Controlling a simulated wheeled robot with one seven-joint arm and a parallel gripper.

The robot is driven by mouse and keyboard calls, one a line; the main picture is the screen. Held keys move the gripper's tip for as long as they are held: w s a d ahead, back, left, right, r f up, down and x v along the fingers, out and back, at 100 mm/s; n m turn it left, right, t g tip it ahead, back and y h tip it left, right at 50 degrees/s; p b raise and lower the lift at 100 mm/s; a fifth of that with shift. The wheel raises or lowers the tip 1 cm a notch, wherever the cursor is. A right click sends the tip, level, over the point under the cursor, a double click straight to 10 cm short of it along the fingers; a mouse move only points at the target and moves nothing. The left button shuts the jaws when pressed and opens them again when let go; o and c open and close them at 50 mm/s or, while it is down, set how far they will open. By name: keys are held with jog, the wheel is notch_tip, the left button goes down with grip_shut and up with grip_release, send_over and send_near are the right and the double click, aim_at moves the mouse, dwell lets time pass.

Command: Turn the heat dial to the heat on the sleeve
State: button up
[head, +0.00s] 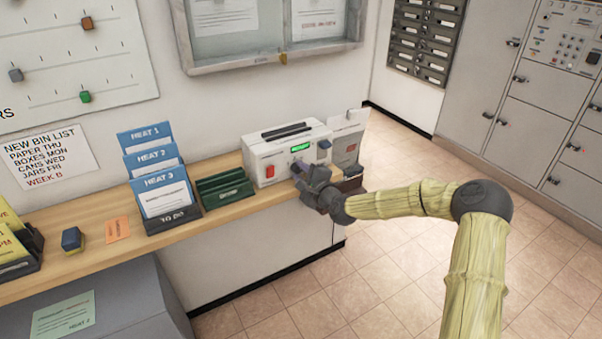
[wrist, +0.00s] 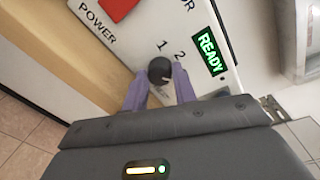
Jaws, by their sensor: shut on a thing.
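The white machine (head: 262,152) stands on the wooden counter, with a green READY display (wrist: 208,52). Its dark round heat dial (wrist: 159,70) shows in the wrist view, with printed 1 and 2 beside it. A small pale mark is on the dial's lower right; the number it points to is unclear. My gripper (head: 300,168) is at the machine's front, its purple fingers (wrist: 160,88) shut on the dial from both sides. Blue HEAT 1, HEAT 2 and HEAT 3 sleeves (head: 165,192) stand in a rack. A green sheet (head: 62,315) at lower left appears to read HEAT 2.
A red POWER switch (head: 270,171) is left of the dial. A green rack (head: 222,190) stands close left of the machine, and a grey holder (head: 346,150) with a pale sheet is at its right. The tiled floor (head: 350,290) in front is clear.

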jog(key=shift+d+f, duration=0.1)
jog(key=o, duration=1)
jog(key=shift+c, duration=0.2)
jog(key=shift+s, duration=0.1)
jog(key=v, duration=1.7)
